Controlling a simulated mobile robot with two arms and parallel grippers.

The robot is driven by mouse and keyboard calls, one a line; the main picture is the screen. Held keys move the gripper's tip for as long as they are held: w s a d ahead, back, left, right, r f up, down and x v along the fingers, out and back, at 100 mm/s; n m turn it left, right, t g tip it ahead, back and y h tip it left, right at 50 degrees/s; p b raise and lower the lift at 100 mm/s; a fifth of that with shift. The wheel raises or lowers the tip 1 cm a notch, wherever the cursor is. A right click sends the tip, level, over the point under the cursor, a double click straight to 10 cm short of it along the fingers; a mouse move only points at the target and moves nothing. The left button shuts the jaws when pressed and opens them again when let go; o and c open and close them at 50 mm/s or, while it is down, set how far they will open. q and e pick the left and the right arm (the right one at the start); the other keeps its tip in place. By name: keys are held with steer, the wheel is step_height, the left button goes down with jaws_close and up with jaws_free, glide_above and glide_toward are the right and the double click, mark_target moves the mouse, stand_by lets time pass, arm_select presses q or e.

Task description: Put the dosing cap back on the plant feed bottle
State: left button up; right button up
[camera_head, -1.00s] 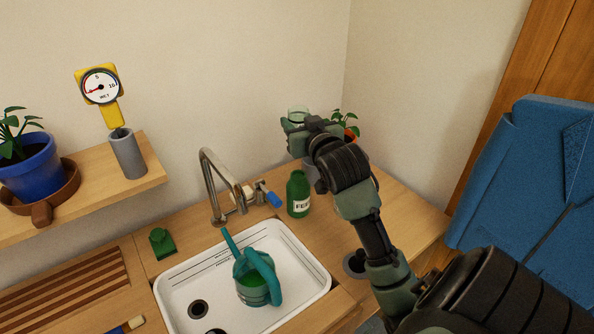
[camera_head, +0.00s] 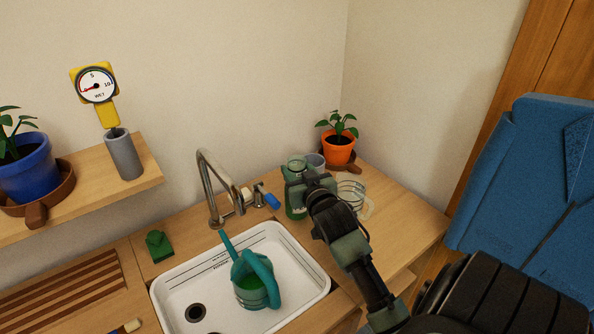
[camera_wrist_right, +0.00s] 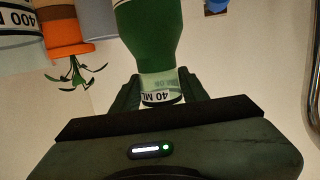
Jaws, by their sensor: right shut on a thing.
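The green plant feed bottle (camera_head: 295,206) stands upright on the wooden counter right of the sink, partly hidden by my right gripper. My right gripper (camera_head: 297,174) is shut on the clear greenish dosing cap (camera_head: 297,161) at the top of the bottle. In the right wrist view, whose picture is upside down, the cap (camera_wrist_right: 162,88) marked 40 ML sits between the two fingers, in line with the neck of the bottle (camera_wrist_right: 148,35). Cap and neck appear to meet; I cannot tell whether the cap is seated. My left gripper is not in view.
A clear measuring jug (camera_head: 352,190), a grey cup (camera_head: 315,161) and an orange plant pot (camera_head: 338,153) stand close by. The tap (camera_head: 212,185) and the sink (camera_head: 296,258) with a teal watering can (camera_head: 250,283) are to the left. The counter's front right is clear.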

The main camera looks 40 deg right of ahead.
steer(key=o, duration=1.4)
steer(key=shift+f, duration=0.15)
steer(key=shift+r, duration=0.2)
steer(key=shift+s+a, duration=0.15)
steer(key=shift+s, duration=0.15)
steer(key=v, duration=1.1)
steer(key=shift+b, duration=0.4)
steer(key=shift+s, duration=0.2)
